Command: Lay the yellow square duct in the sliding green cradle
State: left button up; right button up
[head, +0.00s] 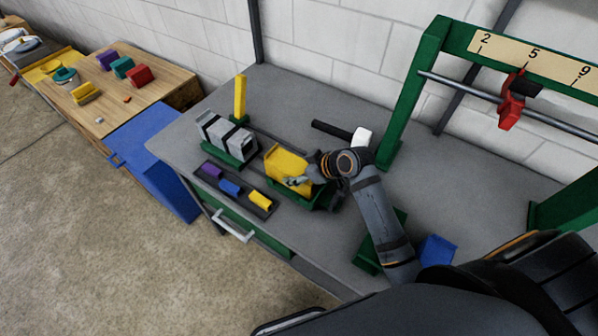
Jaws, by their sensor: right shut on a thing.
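The yellow square duct (286,163) is in or just above the green cradle (312,203) on the grey workbench. I cannot tell whether it rests fully on the cradle. My right gripper (297,182) is shut on the near right part of the duct, and my arm hides the duct's right end. The cradle shows below and right of the duct, near a dark rail (280,137). My left gripper is not in view.
A tray (215,181) of small coloured blocks lies in front. A hammer (340,132) lies behind. A green frame (402,95) stands right.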

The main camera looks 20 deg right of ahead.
jog(key=shift+w+a, duration=0.1)
jog(key=shift+w, duration=0.15)
jog(key=shift+s, duration=0.1)
jog(key=o, duration=1.2)
jog(key=shift+s, duration=0.2)
jog(key=shift+o, duration=1.2)
jog(key=shift+s+r, duration=0.15)
jog(key=v, duration=0.3)
jog(key=shift+r, duration=0.1)
pick_arm(q)
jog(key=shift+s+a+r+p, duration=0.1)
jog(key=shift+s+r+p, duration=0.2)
jog(key=shift+p, duration=0.25)
pick_arm(e)
jog(key=v, duration=0.8)
jog(key=shift+s+r, duration=0.2)
jog(key=shift+r, duration=0.05)
